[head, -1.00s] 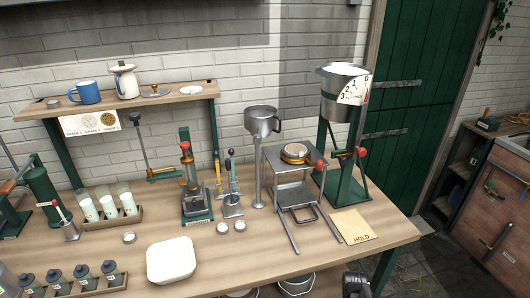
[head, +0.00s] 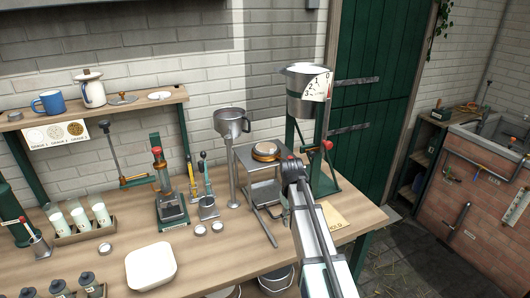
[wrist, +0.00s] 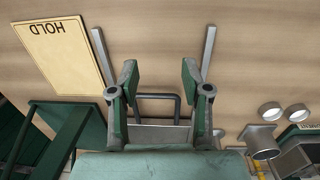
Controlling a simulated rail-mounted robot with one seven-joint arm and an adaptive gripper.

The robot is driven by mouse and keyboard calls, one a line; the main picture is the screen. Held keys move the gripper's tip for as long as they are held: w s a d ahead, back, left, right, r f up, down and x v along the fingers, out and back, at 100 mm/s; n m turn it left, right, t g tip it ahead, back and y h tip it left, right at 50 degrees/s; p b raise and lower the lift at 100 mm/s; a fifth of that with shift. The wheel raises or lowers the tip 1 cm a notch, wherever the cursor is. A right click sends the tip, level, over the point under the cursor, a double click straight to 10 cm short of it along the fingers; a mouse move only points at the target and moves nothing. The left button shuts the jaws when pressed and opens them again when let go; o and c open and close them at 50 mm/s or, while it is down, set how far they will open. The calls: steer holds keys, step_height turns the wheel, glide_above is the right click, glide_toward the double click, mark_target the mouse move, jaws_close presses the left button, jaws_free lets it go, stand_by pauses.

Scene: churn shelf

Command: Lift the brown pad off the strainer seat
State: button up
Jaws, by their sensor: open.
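A round brown pad (head: 265,149) lies on a round pale-rimmed piece on top of the grey metal stand (head: 250,163); I take that piece to be the strainer seat, though its edges are too small to tell clearly. My gripper (wrist: 160,75) is open and empty in the wrist view, its two green-grey fingers apart. It points down at the table, over the stand's lower bars (wrist: 160,97). In the head view my arm reaches up from the bottom right and ends just right of the stand, apart from the pad. The pad cannot be made out in the wrist view.
A funnel-topped metal post (head: 231,125) stands left of the stand. A green frame with a dial pot (head: 304,90) stands close at its right. A yellow HOLD card (wrist: 62,52) lies on the table. A white tray (head: 151,266) is at front left.

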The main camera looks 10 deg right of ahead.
steer(key=w+r+t+y+b, duration=0.1)
steer(key=w+r, duration=0.5)
steer(key=r, duration=0.3)
steer(key=w+r+t+b, duration=0.1)
steer(key=w+r+t, duration=0.1)
steer(key=w+r, duration=0.55)
steer(key=t+y+b, duration=0.1)
steer(key=b, duration=0.1)
glide_toward(272, 151)
steer(key=shift+p+x, duration=3.2)
steer(key=shift+x, duration=1.05)
steer(key=shift+a, duration=0.1)
steer(key=c, duration=0.9)
